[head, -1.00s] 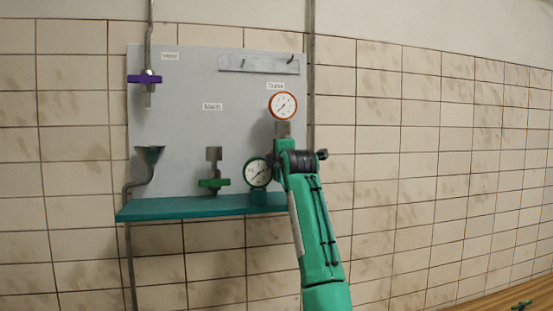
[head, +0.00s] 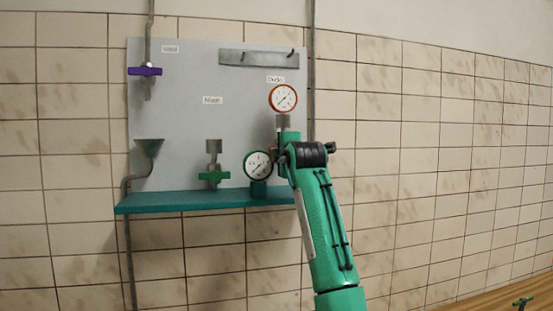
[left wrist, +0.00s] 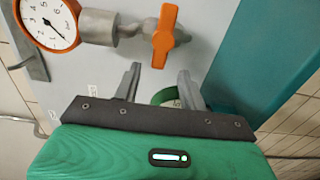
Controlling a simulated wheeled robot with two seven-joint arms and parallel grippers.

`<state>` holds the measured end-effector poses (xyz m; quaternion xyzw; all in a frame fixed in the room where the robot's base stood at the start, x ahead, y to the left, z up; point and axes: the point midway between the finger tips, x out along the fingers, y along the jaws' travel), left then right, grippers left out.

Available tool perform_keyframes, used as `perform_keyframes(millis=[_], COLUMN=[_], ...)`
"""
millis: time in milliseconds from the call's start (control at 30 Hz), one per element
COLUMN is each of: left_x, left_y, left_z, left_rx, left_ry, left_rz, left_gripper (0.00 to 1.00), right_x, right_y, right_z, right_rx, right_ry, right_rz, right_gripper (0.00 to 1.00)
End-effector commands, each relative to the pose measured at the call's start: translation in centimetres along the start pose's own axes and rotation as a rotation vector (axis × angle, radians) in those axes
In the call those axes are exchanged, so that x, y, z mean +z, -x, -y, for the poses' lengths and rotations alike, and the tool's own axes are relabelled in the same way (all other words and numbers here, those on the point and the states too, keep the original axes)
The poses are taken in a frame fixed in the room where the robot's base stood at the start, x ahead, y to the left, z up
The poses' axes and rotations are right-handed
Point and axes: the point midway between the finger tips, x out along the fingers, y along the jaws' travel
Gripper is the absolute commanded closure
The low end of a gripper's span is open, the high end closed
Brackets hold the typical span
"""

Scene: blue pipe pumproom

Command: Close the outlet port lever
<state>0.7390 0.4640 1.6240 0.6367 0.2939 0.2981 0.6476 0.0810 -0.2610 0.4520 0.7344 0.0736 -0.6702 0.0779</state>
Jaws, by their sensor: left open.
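The orange lever (left wrist: 163,38) sits on a grey pipe fitting beside an orange-rimmed gauge (left wrist: 50,22) in the left wrist view. Its handle appears to run crosswise to the pipe, with its lower tip close to my fingertips. My left gripper (left wrist: 159,76) is open, its fingers on either side of the line of the handle. I cannot tell whether they touch it. In the head view the same gauge (head: 283,98) hangs under the "Outlet" label (head: 276,79). My right gripper is not in view.
A teal shelf (head: 200,202) runs along the bottom of the grey panel. A purple lever (head: 145,71), a green lever (head: 214,177), a funnel (head: 148,145) and a green-rimmed gauge (head: 258,165) are to the left. The tiled wall at right is bare.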

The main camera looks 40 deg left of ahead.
Motion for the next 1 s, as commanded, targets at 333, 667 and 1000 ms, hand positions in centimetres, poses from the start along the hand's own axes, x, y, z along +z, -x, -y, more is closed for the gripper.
perform_keyframes(millis=[333, 667, 1000], left_x=[0.0, -0.1, -0.1], left_y=[7.4, 9.4, 9.4], left_z=[0.4, 0.1, 0.1], left_rx=[0.001, 0.000, 0.000], left_ry=[0.002, 0.000, 0.000], left_rz=[0.001, -0.001, -0.001], left_gripper=[0.58, 0.58, 0.58], right_x=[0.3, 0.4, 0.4], right_y=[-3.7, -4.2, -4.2], right_z=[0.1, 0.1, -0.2], right_rx=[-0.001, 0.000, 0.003], right_ry=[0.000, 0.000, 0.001], right_rz=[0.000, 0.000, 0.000], right_gripper=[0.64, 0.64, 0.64])
